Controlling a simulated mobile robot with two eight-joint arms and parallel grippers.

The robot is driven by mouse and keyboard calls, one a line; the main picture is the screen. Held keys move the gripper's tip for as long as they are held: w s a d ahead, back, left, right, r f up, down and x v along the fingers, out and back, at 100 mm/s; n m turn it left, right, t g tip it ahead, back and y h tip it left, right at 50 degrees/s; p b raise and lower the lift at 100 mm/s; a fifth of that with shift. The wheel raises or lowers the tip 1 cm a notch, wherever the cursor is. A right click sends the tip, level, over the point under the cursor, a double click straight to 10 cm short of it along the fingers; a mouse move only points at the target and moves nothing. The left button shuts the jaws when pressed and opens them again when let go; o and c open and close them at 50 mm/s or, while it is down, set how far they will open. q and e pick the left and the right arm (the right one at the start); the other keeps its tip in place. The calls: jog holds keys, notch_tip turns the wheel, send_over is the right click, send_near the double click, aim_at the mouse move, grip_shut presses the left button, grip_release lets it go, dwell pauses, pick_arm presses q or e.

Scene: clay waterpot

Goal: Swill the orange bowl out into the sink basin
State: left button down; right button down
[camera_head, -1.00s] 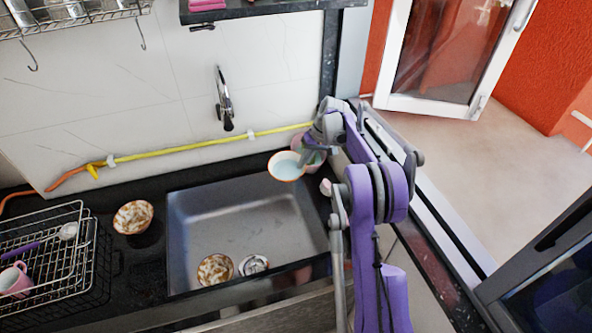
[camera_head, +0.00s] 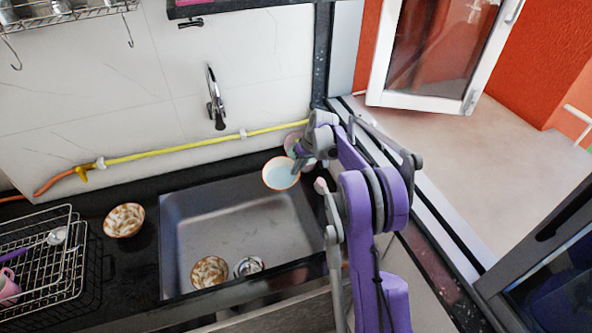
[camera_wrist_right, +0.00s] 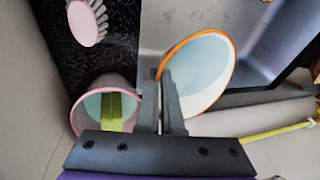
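The orange-rimmed bowl (camera_head: 281,174) has a pale blue inside and is tilted above the back right corner of the sink basin (camera_head: 235,225). My right gripper (camera_head: 300,152) is shut on its rim. In the right wrist view, the gripper's fingers (camera_wrist_right: 170,105) pinch the edge of the bowl (camera_wrist_right: 205,75), and the inside shows pale blue and white. Whether that is liquid, I cannot tell. My left gripper is not in view.
A pink cup (camera_wrist_right: 77,112) holding something green stands close beside the gripper. A brush (camera_wrist_right: 85,22) lies near. A stained bowl (camera_head: 209,271) sits in the basin by the drain, another (camera_head: 124,220) on the counter. A wire rack (camera_head: 40,260) stands left; a tap (camera_head: 215,100) is behind.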

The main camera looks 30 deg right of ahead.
jog(key=shift+f+h, duration=0.3)
jog(key=shift+t, duration=0.3)
jog(key=shift+a+b, duration=0.1)
jog(key=shift+b, duration=0.2)
jog(key=shift+s+a+r+t+h, duration=0.15)
jog(key=shift+r+t+h, duration=0.15)
jog(key=shift+t+h, duration=0.15)
dwell(0.3)
jog(key=shift+s+n+t+h, duration=0.1)
jog(key=shift+n+t+h, duration=0.15)
jog(key=shift+n+h, duration=0.1)
jog(key=shift+s+a+r+b, duration=0.1)
jog(key=shift+a+r+b, duration=0.1)
jog(key=shift+b, duration=0.1)
jog(key=shift+d, duration=0.1)
